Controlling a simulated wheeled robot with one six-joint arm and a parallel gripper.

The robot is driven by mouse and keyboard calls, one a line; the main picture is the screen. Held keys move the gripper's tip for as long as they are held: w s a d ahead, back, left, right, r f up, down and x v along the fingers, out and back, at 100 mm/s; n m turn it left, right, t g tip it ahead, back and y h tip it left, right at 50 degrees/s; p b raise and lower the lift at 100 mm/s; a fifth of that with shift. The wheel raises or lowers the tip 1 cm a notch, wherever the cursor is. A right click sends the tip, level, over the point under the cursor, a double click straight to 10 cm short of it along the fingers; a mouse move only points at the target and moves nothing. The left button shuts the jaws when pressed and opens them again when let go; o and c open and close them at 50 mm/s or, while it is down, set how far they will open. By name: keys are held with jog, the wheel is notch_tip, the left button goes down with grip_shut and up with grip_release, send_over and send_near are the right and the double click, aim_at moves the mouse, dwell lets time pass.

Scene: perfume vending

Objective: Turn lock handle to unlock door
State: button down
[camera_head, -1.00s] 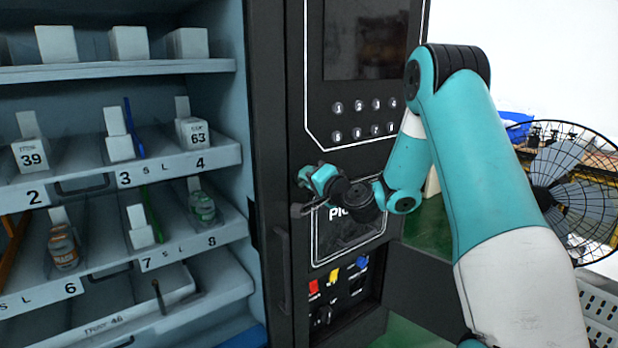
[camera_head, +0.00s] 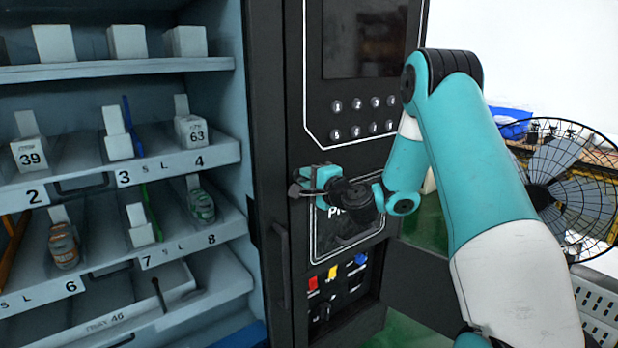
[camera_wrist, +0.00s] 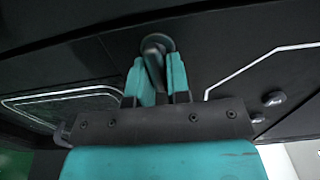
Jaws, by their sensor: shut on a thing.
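The lock handle (camera_wrist: 156,46) is a dark grey piece with a rounded base on the black panel, seen at the top middle of the wrist view. My gripper (camera_wrist: 157,75) has its two teal fingers closed on either side of the handle's bar. In the head view my gripper (camera_head: 308,181) is at the left part of the black vending machine front (camera_head: 345,158), between the keypad and the pickup window. The fingers largely hide the handle there. The panel looks flush with the machine; I cannot tell any gap.
A long vertical pull handle (camera_head: 283,270) is below and left of my gripper. Shelves with perfume bottles (camera_head: 202,206) and white boxes are at left. The keypad (camera_head: 357,118) is just above. A black wire fan (camera_head: 572,185) stands at right.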

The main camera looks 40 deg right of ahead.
jog(key=shift+d, duration=0.1)
jog(key=c, duration=1.1)
grip_release()
jog(key=shift+s+f, duration=0.1)
jog(key=shift+s, duration=0.15)
jog(key=s+b, duration=1)
jog(key=s, duration=0.1)
jog(key=s+b, duration=0.6)
jog(key=shift+d, duration=0.25)
